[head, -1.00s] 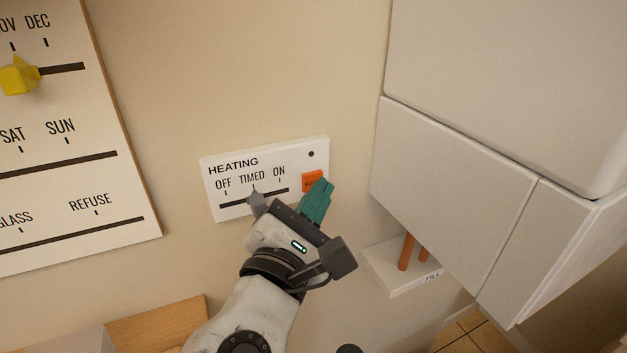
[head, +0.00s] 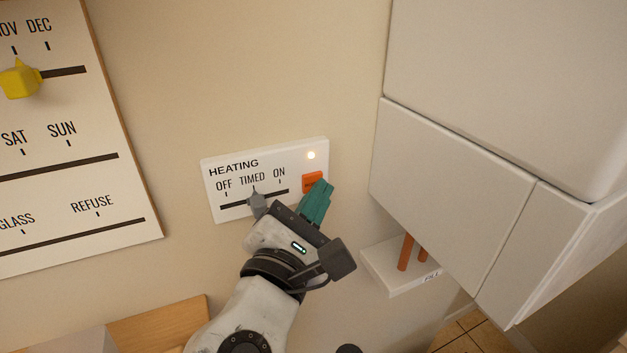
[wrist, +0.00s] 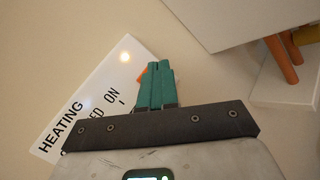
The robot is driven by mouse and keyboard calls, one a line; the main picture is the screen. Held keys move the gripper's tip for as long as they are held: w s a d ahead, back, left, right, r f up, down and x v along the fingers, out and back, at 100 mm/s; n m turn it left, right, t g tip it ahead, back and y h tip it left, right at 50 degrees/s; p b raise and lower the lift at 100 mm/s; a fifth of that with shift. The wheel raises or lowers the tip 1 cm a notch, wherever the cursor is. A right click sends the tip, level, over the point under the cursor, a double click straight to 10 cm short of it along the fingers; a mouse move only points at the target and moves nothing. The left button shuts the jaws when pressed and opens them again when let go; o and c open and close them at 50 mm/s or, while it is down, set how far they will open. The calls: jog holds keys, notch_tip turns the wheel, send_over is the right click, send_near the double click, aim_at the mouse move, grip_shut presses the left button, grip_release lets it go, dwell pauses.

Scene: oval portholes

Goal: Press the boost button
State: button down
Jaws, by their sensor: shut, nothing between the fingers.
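The orange boost button (head: 312,181) is on the right side of the white heating panel (head: 240,166) on the wall. A small lamp (head: 311,155) above the button glows warm white. My gripper (head: 325,185) has its teal fingers shut and empty, with the tips at the button's right edge. I cannot tell whether they touch it. In the wrist view the shut fingers (wrist: 154,68) cover most of the button, and an orange sliver (wrist: 142,73) shows beside them. The lit lamp also shows in the wrist view (wrist: 124,57). The grey slider knob (head: 257,200) is near TIMED.
A white boiler casing (head: 455,185) juts out to the right. Below it is a white ledge (head: 385,275) with orange-brown pipes (head: 405,252). A calendar board (head: 75,185) with a yellow slider (head: 19,78) hangs at left. The wall above the panel is clear.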

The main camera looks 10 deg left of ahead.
jog(key=shift+s+d, duration=0.3)
jog(key=shift+s, duration=0.2)
jog(key=shift+p, duration=0.3)
jog(key=s+d, duration=0.1)
jog(key=s+d+p, duration=0.1)
jog(key=s+p, duration=0.1)
jog(key=s, duration=0.1)
jog(key=shift+s+d, duration=0.1)
jog(key=shift+d, duration=0.3)
dwell(0.3)
